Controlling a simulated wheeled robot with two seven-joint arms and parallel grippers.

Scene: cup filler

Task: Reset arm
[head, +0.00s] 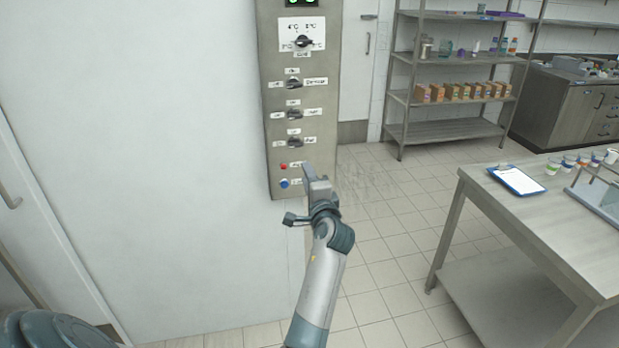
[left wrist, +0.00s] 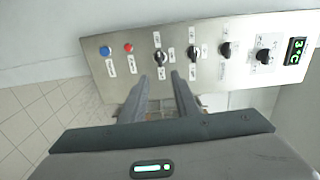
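My left gripper (head: 316,186) is raised in front of the lower right edge of a grey control panel (head: 265,60). In the left wrist view its two fingers (left wrist: 160,98) are spread apart with nothing between them, and the panel (left wrist: 145,50) lies beyond the fingertips. The panel carries a red button (head: 283,166), a blue button (head: 284,183) and several black knobs, the lowest knob (head: 295,142) just above the buttons. I cannot tell whether the fingertips touch the panel. My right gripper is not in view.
A steel table (head: 560,225) with a clipboard (head: 517,180) and several cups stands on the right. A shelf rack (head: 450,100) with small boxes stands at the back. A white wall (head: 190,200) fills the left. The tiled floor (head: 385,240) between is clear.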

